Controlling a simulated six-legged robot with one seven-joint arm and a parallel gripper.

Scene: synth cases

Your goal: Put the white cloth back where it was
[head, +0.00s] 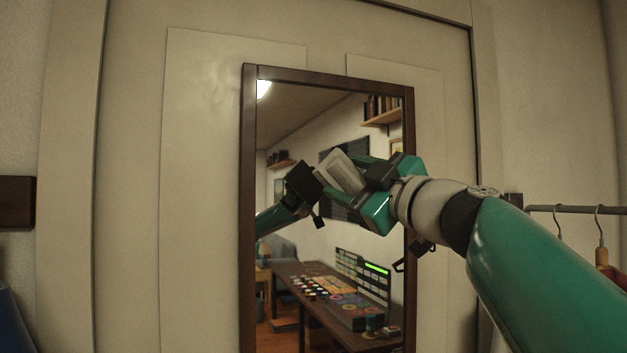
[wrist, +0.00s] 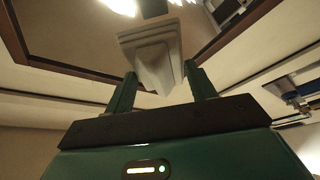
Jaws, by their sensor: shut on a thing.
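My gripper (head: 341,177) reaches in from the right, in front of the mirror (head: 248,210). It is shut on the white cloth (head: 345,167), which looks like a folded, greyish-white pad between the two green fingers. In the wrist view the cloth (wrist: 150,62) sticks out beyond the fingertips of my gripper (wrist: 160,76), towards the glass. A reflection of the gripper and arm meets the cloth from the left in the mirror. I cannot tell whether the cloth touches the glass.
The dark-framed mirror is on a pale panelled door (head: 200,200). A clothes rail (head: 575,209) with hangers stands at the right. A dark block (head: 16,201) is at the left wall. The desk with colourful items and the shelves appear only as reflections.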

